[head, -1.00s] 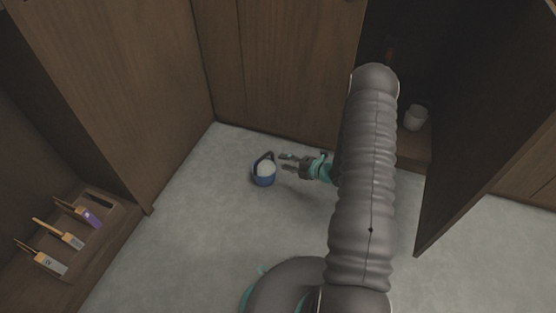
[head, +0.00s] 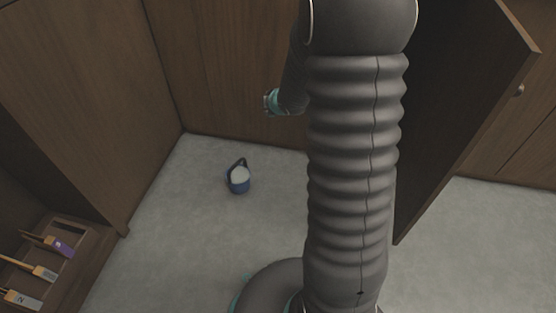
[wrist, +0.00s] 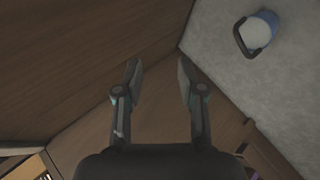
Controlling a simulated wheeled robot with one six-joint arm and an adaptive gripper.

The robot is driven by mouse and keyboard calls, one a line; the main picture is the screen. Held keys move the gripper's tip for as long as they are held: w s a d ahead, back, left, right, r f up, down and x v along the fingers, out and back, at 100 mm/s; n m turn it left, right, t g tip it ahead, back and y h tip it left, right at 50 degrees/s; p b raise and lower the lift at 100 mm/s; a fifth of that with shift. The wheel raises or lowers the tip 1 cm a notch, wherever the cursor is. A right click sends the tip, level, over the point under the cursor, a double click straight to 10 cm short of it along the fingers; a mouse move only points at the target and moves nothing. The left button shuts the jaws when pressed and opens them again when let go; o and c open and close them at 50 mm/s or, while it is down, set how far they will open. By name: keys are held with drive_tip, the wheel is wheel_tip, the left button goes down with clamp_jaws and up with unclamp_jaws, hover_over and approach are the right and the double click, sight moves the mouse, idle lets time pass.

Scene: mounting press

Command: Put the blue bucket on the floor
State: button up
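The blue bucket (head: 238,184) stands upright on the grey floor near the corner of the wooden cabinets, with a dark handle and something white filling its top. It also shows at the upper right of the wrist view (wrist: 261,32), apart from my fingers. My gripper (wrist: 156,76) is open, with nothing between its two fingers. In the head view my gripper (head: 268,102) is raised above the floor, up and to the right of the bucket, partly hidden by my arm.
An open cabinet door (head: 470,100) stands on the right, beside my arm. A wooden tray (head: 72,228) with several brushes, one purple (head: 60,246), is at the lower left. Wooden cabinet fronts (head: 225,70) close off the back. The floor around the bucket is clear.

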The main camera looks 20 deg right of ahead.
drive_tip(key=s+a+r+m+h, duration=0.1)
drive_tip(key=s+r+m+h, duration=0.1)
drive_tip(key=s+r+m, duration=0.35)
drive_tip(key=s+a+r+m+g, duration=0.1)
drive_tip(key=s+a+r+m, duration=0.2)
drive_tip(key=s, duration=0.6)
drive_tip(key=s+a+r+m+g+y, duration=0.1)
drive_tip(key=s+a+r+m+g, duration=0.1)
drive_tip(key=s, duration=0.8)
drive_tip(key=s+a+r+m+g+y, duration=0.1)
drive_tip(key=s+a+r+m, duration=0.3)
drive_tip(key=s, duration=0.5)
drive_tip(key=shift+s+a+r+m, duration=0.3)
drive_tip(key=shift+a+r+m, duration=0.05)
drive_tip(key=shift+a, duration=0.65)
